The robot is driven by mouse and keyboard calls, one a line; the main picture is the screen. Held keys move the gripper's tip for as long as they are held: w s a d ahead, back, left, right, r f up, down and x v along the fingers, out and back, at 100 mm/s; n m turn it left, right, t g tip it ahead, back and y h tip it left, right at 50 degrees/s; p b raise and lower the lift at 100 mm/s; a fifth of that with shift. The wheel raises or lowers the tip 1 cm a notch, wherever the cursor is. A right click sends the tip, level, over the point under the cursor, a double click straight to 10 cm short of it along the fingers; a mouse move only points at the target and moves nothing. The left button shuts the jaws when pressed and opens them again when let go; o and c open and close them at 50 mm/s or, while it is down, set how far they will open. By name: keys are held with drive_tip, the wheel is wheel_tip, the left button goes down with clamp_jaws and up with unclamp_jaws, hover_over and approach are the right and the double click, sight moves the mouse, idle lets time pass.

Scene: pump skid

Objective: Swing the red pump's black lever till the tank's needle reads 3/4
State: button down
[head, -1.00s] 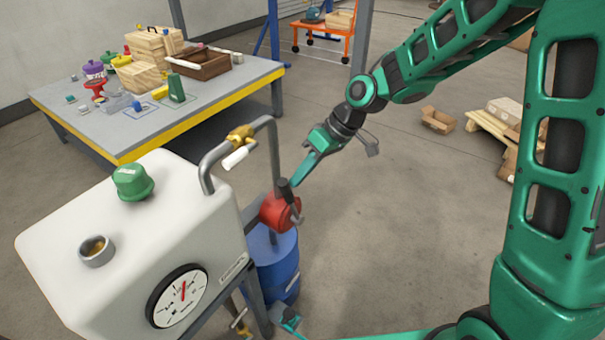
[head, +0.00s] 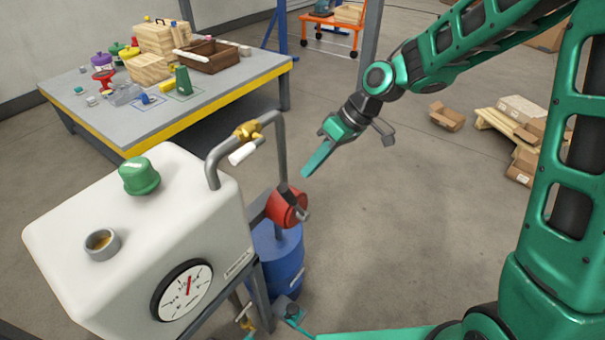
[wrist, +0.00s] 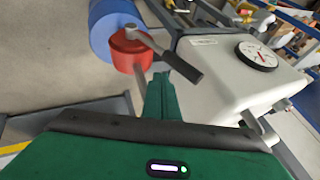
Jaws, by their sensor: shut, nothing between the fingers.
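The red pump (head: 286,207) is mounted beside the white tank (head: 140,235), above a blue drum. In the wrist view the pump (wrist: 131,48) carries a metal crank with a black lever grip (wrist: 184,67) that slants toward the tank. In the head view I cannot make out the black grip clearly. The tank's gauge (head: 182,291) has a red needle close to upright, leaning slightly right; its markings are too small to read surely. My gripper (head: 306,174) is shut and empty, just above and right of the pump. In the wrist view its fingertips (wrist: 158,86) look apart from the grip.
A grey bent pipe with a yellow valve (head: 248,130) rises between tank and pump. The blue drum (head: 277,262) stands below. A cluttered workbench (head: 215,98) is behind left. Cardboard boxes (head: 446,116) lie on the floor at right. Open floor lies right of the pump.

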drive_tip(key=v, duration=0.9)
drive_tip(key=shift+s+r, duration=0.5)
